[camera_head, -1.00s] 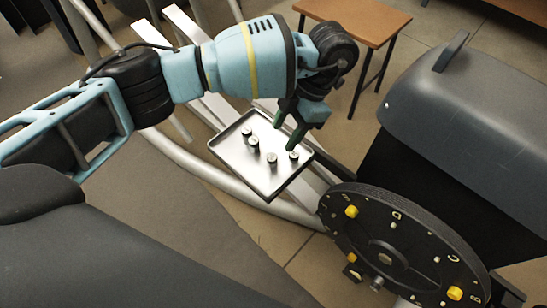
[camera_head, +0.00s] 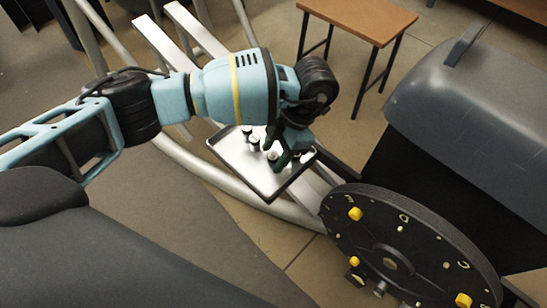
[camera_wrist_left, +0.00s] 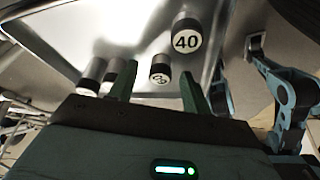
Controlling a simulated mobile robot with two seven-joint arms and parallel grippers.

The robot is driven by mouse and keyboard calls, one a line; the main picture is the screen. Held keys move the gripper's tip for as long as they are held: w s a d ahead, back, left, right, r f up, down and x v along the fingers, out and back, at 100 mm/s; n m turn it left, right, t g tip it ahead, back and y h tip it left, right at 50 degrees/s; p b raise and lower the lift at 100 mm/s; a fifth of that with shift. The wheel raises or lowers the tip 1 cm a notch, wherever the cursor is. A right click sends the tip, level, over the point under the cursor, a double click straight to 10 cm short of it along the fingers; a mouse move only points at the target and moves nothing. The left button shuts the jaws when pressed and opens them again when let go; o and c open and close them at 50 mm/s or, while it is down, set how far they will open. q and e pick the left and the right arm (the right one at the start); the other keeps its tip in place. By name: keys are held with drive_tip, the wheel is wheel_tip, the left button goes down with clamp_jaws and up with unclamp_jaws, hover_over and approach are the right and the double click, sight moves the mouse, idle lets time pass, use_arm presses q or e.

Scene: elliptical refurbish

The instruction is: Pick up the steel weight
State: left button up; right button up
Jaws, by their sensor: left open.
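One weight (camera_head: 247,130) is at the tray's back left. My left gripper (camera_head: 281,160) is low over the tray's right part, pointing down, its fingers open. In the left wrist view, a weight with a partly blurred label (camera_wrist_left: 160,70) shows between the green fingers (camera_wrist_left: 158,85). A larger-looking weight marked 40 (camera_wrist_left: 187,34) is just beyond, and two more are at the left. I cannot tell whether the fingers touch any weight.
A black dial wheel (camera_head: 390,245) with yellow knobs stands right of the tray, beside a large grey machine (camera_head: 475,115). A curved metal tube (camera_head: 215,178) runs below the tray. A wooden table (camera_head: 360,18) is behind.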

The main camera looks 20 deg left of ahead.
sight(275, 155)
use_arm(q)
drive_tip(key=shift+c, duration=1.4)
drive_tip(key=shift+r, duration=0.1)
clamp_jaws()
use_arm(e)
drive_tip(key=shift+w+r, duration=0.1)
drive_tip(key=shift+w, duration=0.25)
drive_tip(key=shift+s, duration=0.1)
